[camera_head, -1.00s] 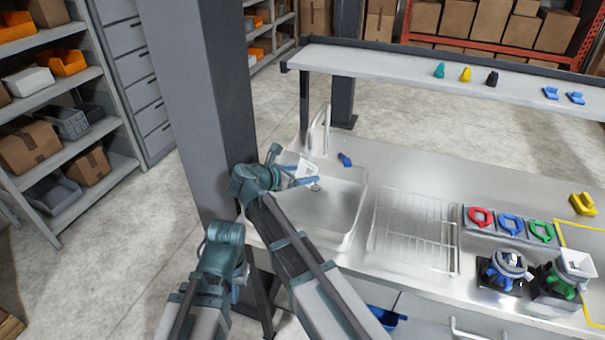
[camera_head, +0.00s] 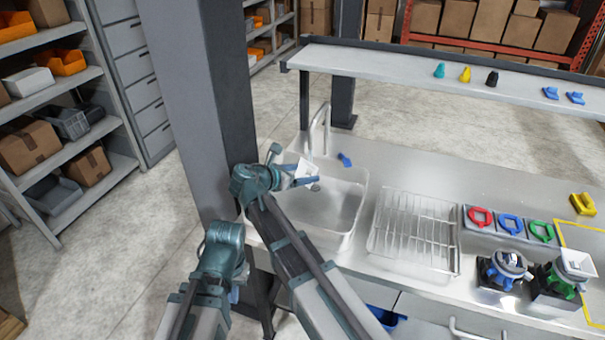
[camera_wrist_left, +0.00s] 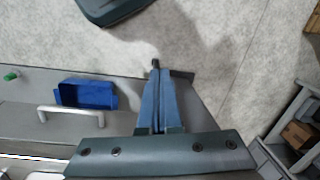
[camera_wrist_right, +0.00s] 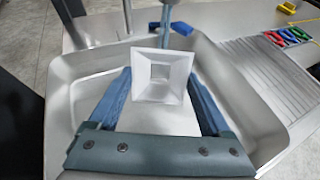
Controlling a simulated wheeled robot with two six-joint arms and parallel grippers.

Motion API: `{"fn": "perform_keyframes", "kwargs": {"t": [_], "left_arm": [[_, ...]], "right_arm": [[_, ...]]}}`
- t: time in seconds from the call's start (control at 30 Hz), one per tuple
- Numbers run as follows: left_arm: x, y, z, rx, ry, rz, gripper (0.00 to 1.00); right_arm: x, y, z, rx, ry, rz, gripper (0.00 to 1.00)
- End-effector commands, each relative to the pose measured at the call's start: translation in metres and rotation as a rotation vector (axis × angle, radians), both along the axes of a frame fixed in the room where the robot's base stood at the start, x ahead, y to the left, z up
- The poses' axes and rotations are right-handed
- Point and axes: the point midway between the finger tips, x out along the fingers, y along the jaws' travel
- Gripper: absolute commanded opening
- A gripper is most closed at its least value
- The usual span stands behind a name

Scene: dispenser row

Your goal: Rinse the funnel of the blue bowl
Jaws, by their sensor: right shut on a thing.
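My right gripper (camera_wrist_right: 163,95) is shut on a white square funnel (camera_wrist_right: 161,72), with a finger on either side of it. It holds the funnel over the metal sink (camera_head: 350,205), below the tap (camera_head: 320,130). The funnel (camera_head: 304,169) is partly hidden by the gripper in the head view. Whether water runs into it I cannot tell. My left gripper (camera_wrist_left: 158,90) is shut and empty, pointing down beside the counter. The dispenser with blue parts (camera_head: 505,268) stands at the right with no white funnel on top.
A green-trimmed dispenser (camera_head: 565,280) with a white funnel stands beside the blue one. A wire rack (camera_head: 415,230) lies right of the sink. A small blue object (camera_head: 345,159) lies behind the sink. A grey pillar (camera_head: 200,100) rises close to my arms. A shelf (camera_head: 440,85) spans the back.

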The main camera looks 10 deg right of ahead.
Motion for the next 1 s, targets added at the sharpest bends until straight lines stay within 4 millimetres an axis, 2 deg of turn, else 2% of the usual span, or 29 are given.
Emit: {"fn": "perform_keyframes", "kwargs": {"t": [0.23,1.0], "left_arm": [[0.0,0.0,0.002,0.0,0.0,0.0,0.0],[0.006,-0.003,0.014,0.001,-0.001,-0.002,0.0]], "right_arm": [[-0.007,0.004,0.002,0.0,0.0,0.001,0.24],[-0.073,0.045,0.014,0.0,-0.001,0.006,0.24]]}}
